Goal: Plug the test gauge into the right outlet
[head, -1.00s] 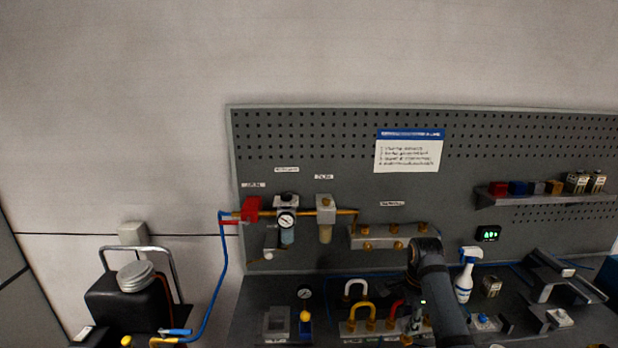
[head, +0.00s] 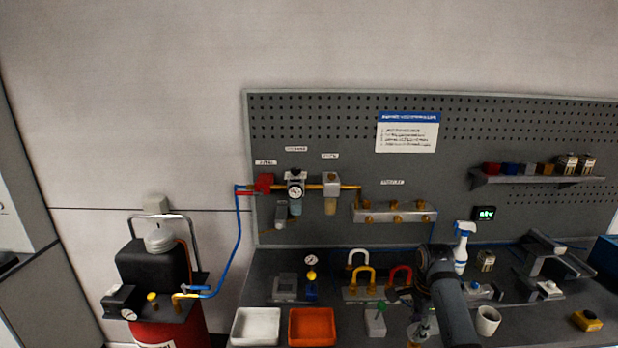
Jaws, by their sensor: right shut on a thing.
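A small round dial gauge (head: 311,260) stands upright on a yellow and blue piece at the left of the bench; I cannot tell whether it is the test gauge. A grey manifold (head: 395,213) with several brass outlets is fixed to the pegboard. Its right end (head: 428,216) has nothing plugged in that I can see. My right gripper (head: 420,328) points down over the front of the bench, below that manifold. It is shut on a small brass-coloured part (head: 414,344), partly hidden and too small to identify. My left gripper is out of view.
White (head: 256,341) and orange (head: 311,342) trays lie front left. A red compressor (head: 170,335) stands left.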

